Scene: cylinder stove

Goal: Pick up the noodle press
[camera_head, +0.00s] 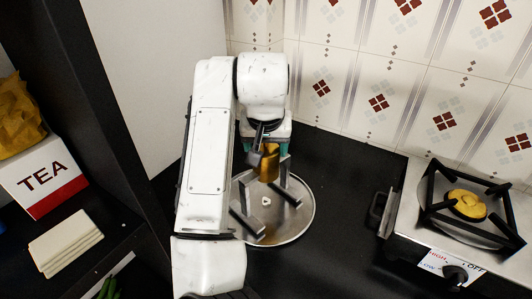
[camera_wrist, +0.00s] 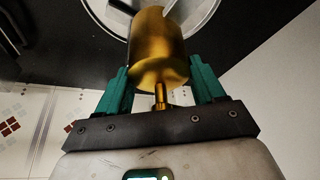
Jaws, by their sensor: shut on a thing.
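The noodle press, a brass-coloured cylinder (camera_head: 269,163), is above the round metal plate (camera_head: 306,222) in the head view. In the wrist view the brass cylinder (camera_wrist: 157,47) fills the space between the teal fingers, with a narrow brass stem toward the palm. My gripper (camera_head: 263,149) points down and is shut on the cylinder; its fingers also show in the wrist view (camera_wrist: 164,82). Grey bars (camera_head: 293,190) show over the plate; I cannot tell what they belong to. My arm hides part of the plate's left side.
A steel stove (camera_head: 405,215) with a black grate and a yellow round piece (camera_head: 467,204) stands at right. A tiled wall (camera_head: 345,90) rises behind. A dark shelf at left holds a TEA box (camera_head: 45,178) and a pale stack (camera_head: 65,242). Dark counter (camera_head: 345,200) is bare between plate and stove.

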